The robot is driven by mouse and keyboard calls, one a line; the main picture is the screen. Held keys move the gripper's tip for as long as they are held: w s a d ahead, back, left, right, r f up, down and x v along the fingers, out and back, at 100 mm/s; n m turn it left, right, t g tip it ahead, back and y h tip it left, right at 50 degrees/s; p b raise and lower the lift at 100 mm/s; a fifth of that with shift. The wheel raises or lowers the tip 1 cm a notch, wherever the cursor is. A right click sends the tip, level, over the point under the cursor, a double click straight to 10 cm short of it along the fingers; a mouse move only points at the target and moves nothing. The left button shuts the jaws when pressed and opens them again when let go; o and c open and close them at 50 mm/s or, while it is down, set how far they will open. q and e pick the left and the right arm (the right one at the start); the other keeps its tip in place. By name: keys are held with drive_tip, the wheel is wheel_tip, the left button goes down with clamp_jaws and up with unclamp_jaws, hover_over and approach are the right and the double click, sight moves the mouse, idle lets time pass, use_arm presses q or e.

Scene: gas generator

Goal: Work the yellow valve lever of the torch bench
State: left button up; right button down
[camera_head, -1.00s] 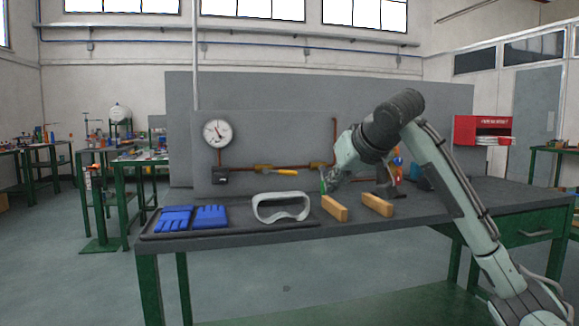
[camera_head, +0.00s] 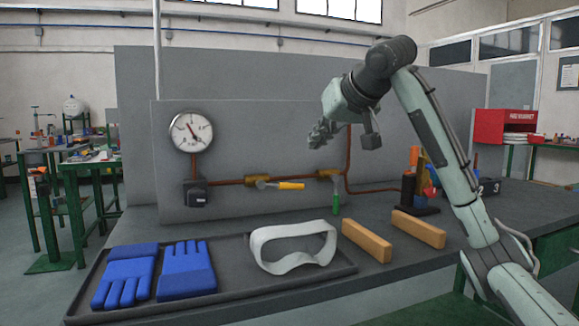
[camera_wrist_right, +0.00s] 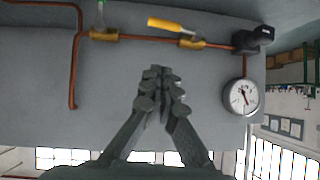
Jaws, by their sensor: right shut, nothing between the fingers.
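The yellow valve lever (camera_head: 291,186) sits level on its brass valve (camera_head: 258,181), on the copper pipe along the grey panel. It also shows in the right wrist view (camera_wrist_right: 166,25), near the top. A second valve with a green lever (camera_head: 336,204) hanging down is to its right. A round pressure gauge (camera_head: 191,132) is at the left end of the pipe. My right gripper (camera_head: 322,134) is shut and empty, above and to the right of the yellow lever and apart from it. Its closed fingers show in the right wrist view (camera_wrist_right: 161,84). My left gripper is not in view.
A dark tray (camera_head: 222,283) on the bench holds blue gloves (camera_head: 187,268) and white goggles (camera_head: 292,246). Two wooden blocks (camera_head: 366,241) lie to its right. A torch stand (camera_head: 408,188) stands behind them. The space before the panel at the yellow lever is clear.

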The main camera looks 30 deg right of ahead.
sight(283, 186)
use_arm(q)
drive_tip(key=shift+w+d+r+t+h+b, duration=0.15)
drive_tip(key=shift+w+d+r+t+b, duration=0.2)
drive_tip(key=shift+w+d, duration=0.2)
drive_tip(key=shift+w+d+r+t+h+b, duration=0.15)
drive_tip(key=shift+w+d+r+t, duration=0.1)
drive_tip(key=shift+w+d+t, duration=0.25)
use_arm(e)
drive_tip(key=w+f, duration=0.8)
drive_tip(key=f, duration=0.1)
drive_tip(key=shift+w+d, duration=0.3)
drive_tip(key=shift+d, duration=0.15)
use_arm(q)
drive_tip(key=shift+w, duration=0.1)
use_arm(e)
drive_tip(key=shift+f, duration=0.2)
